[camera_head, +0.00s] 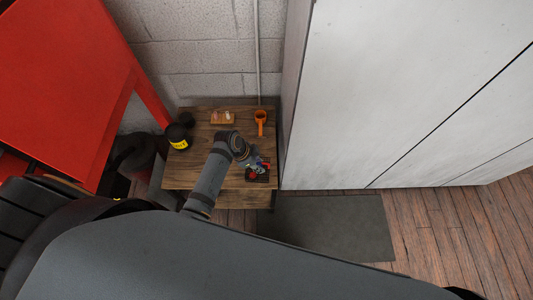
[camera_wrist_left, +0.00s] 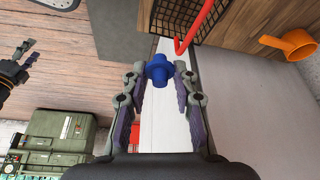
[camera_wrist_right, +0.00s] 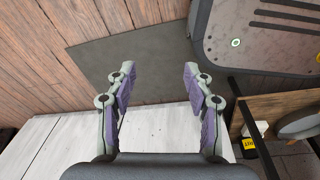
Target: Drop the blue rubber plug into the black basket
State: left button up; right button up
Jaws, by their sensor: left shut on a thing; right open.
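The blue rubber plug (camera_wrist_left: 159,71) sits between the fingertips of my left gripper (camera_wrist_left: 158,74), which is shut on it. In the head view my left gripper (camera_head: 250,160) is over the front right of a small wooden table (camera_head: 205,172). The black basket (camera_head: 258,177) is at that table corner, just under or beside the gripper, which partly covers it. In the left wrist view the mesh basket (camera_wrist_left: 227,22) shows above and right of the plug, with a red bar over its edge. The plug appears outside it. My right gripper (camera_wrist_right: 159,72) is open and empty, away from the table.
A tall pale cabinet (camera_head: 400,90) rises on the right. A grey mat (camera_head: 330,225) lies on the floor.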

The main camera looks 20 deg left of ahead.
pick_arm(q)
jog(key=shift+w+d+r+m+p, duration=0.15)
jog(key=shift+w+m+p, duration=0.1)
jog(key=shift+w, duration=0.15)
jog(key=shift+w+d+r+m+p, duration=0.1)
jog(key=shift+w+r+m+p, duration=0.05)
jog(key=shift+w+p, duration=0.15)
jog(key=shift+m, duration=0.3)
jog(key=b+x, duration=0.1)
jog(key=x, duration=0.1)
jog(key=a+b+x, duration=0.1)
jog(key=b+x, duration=0.1)
jog(key=shift+f, duration=0.3)
jog(key=o, duration=0.9)
pick_arm(e)
jog(key=shift+s+d+f, duration=0.4)
jog(key=shift+s+d, duration=0.1)
jog(key=shift+s, duration=0.1)
jog(key=shift+d+r, duration=0.1)
jog(key=shift+d, duration=0.05)
pick_arm(q)
notch_tip(320, 180, up, 9)
jog(key=p, duration=0.9)
pick_arm(e)
notch_tip(320, 180, up, 9)
pick_arm(q)
jog(key=shift+f, duration=0.1)
